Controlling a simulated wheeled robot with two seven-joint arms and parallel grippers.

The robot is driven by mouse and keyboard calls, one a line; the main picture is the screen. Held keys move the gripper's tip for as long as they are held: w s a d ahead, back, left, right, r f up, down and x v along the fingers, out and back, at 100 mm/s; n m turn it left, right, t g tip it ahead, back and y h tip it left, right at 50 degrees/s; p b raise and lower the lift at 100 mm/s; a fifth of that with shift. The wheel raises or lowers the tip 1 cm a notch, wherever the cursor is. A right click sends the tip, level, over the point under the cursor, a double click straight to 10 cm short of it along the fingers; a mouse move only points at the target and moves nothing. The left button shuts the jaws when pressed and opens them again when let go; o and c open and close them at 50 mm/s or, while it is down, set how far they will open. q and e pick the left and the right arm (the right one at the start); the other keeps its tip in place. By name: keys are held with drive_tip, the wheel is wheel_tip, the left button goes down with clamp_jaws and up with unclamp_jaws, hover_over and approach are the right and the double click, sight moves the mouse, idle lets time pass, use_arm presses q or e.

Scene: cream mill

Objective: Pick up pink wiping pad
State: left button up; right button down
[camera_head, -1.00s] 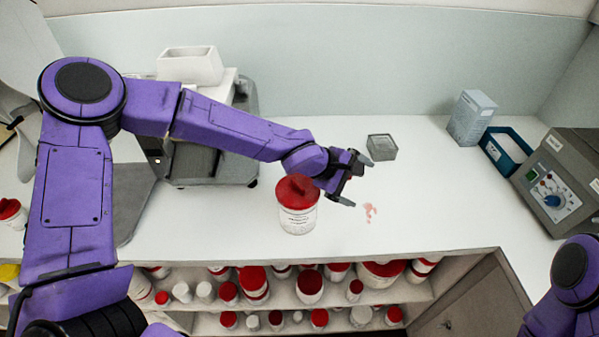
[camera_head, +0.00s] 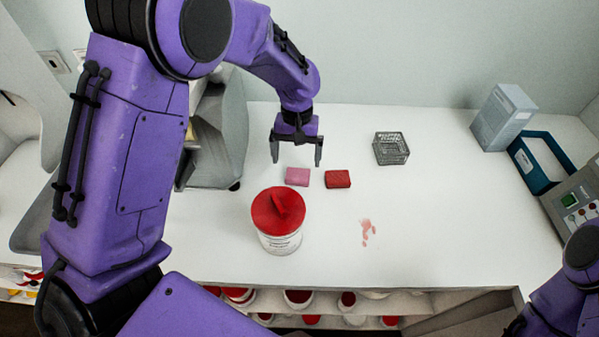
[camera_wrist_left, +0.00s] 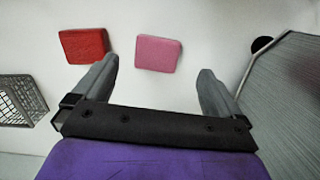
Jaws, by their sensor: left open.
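The pink wiping pad (camera_head: 298,177) lies flat on the white counter behind the red-lidded tub, just left of a red pad (camera_head: 338,179). My left gripper (camera_head: 297,163) is open and empty, pointing down just behind the pink pad in the head view. In the left wrist view the pink pad (camera_wrist_left: 158,53) lies beyond the fingertips, roughly between the lines of the two open fingers (camera_wrist_left: 158,72). The red pad (camera_wrist_left: 84,45) is to its left there. Of my right arm only a purple part shows at the lower right; its gripper is out of view.
The red-lidded tub (camera_head: 280,222) stands in front of the pads. A grey wire basket (camera_head: 391,148) is to their right, and a pink smear (camera_head: 368,232) marks the counter. A grey machine (camera_head: 218,140) stands left. A blue-grey box (camera_head: 503,117) and teal tray (camera_head: 541,165) are at right.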

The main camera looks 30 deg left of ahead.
sight(298, 174)
use_arm(q)
drive_tip(key=shift+s+d+f+p, duration=0.1)
drive_tip(key=shift+s+f+p, duration=0.15)
drive_tip(key=shift+f, duration=0.25)
drive_tip(key=shift+s+f+p, duration=0.1)
drive_tip(key=shift+f+p, duration=0.2)
drive_tip(key=shift+f, duration=0.15)
drive_tip(key=f, duration=0.2)
drive_tip(key=w+f, duration=0.1)
drive_tip(key=shift+d+f+p, duration=0.25)
drive_tip(key=shift+p, duration=0.05)
drive_tip(key=shift+w+f, duration=0.1)
drive_tip(key=shift+f, duration=0.25)
drive_tip(key=shift+s+a+r, duration=0.1)
drive_tip(key=shift+s+a, duration=0.1)
drive_tip(key=shift+s, duration=0.15)
drive_tip(key=shift+s+r, duration=0.1)
drive_tip(key=c, duration=0.4)
drive_tip(key=shift+d, duration=0.1)
drive_tip(key=c, duration=0.7)
